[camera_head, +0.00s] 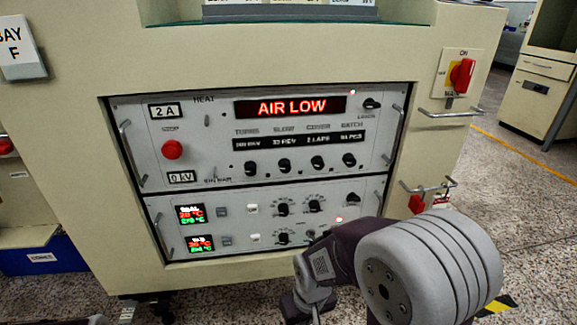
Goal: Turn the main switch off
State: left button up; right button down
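The main switch is a red rotary handle (462,75) on a cream plate with a yellow patch, at the upper right of the machine front. "ON" is printed above it and "MAIN" below it; a label on the left is partly covered. The handle looks roughly upright, pointing towards ON. My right arm reaches in at the lower right, below the switch and well apart from it. The fingers of my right gripper do not show. My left gripper is not in view either.
The control panel (220,115) shows "AIR LOW" in red on its display (290,106). A red button (172,150) sits at its left. A metal handle bar (450,113) juts out just below the switch. A red lockable valve (417,203) is lower down.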

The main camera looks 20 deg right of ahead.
aim_at(460, 75)
jog(key=z, duration=1.9)
